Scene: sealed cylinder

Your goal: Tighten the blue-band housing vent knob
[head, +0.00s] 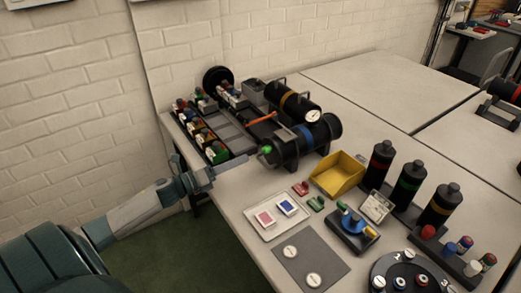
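The blue-band housing (308,133) is a black cylinder lying on its side on the table, with a blue band around it and a round gauge (313,115) on top. A small green knob (267,150) shows at its near left end; I take it for the vent knob. My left gripper (246,159) comes in from the left, its fingertips close to the knob and seemingly just short of it. The finger gap is too small to make out. My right gripper is not in view.
A yellow-band cylinder (289,97) lies behind the housing, with an orange-handled tool (262,118) to its left. A yellow bin (338,174) stands close in front. A white tray (263,229) holds red and blue cards. Black bottles (410,181) stand at right. A brick wall rises behind.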

